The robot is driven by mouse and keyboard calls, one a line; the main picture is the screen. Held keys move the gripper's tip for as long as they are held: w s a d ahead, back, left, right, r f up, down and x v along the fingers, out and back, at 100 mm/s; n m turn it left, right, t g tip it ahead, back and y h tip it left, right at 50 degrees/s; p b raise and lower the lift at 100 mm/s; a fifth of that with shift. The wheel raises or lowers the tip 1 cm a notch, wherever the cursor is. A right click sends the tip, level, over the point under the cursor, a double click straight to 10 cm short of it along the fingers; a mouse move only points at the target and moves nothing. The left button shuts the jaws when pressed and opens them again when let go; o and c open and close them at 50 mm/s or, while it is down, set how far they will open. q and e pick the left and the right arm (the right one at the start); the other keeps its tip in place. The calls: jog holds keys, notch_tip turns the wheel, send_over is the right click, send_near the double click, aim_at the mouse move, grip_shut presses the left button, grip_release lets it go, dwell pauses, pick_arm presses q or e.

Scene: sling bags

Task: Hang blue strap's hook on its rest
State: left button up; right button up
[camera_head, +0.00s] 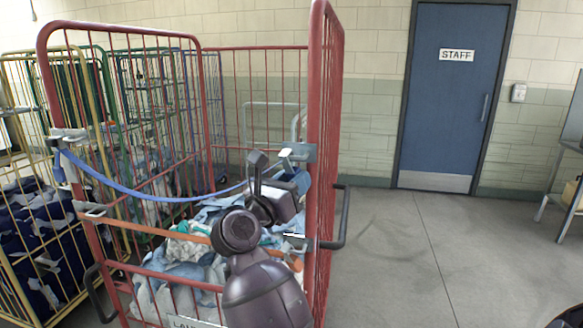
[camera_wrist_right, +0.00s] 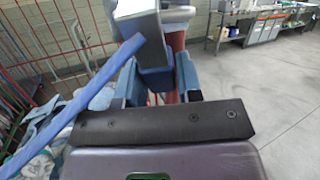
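The blue strap (camera_head: 150,197) runs from the left post of the red cage, sags across its open front, and rises to my right gripper (camera_head: 296,178) at the right post. In the right wrist view the strap (camera_wrist_right: 75,105) ends at a grey hook piece (camera_wrist_right: 152,55) between the blue finger pads. My right gripper (camera_wrist_right: 158,88) appears shut on this piece. A grey bracket (camera_head: 300,151), apparently the rest, is on the red right post just above the gripper. Whether the hook touches it is hidden. My left gripper is not in view.
An orange strap (camera_head: 170,232) crosses the cage lower down. Blue and white laundry (camera_head: 180,280) fills the cage. A black handle (camera_head: 340,220) sticks out from its right side. A yellow cage (camera_head: 20,150) stands at left.

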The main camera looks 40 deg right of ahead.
aim_at(290, 170)
grip_shut()
jog(key=shift+r, duration=0.1)
jog(key=shift+r, duration=0.1)
jog(key=shift+a+r+p, duration=0.15)
jog(key=shift+r+p, duration=0.25)
jog(key=shift+r, duration=0.1)
jog(key=shift+r+p, duration=0.5)
jog(key=shift+r, duration=0.3)
jog(key=shift+f, duration=0.1)
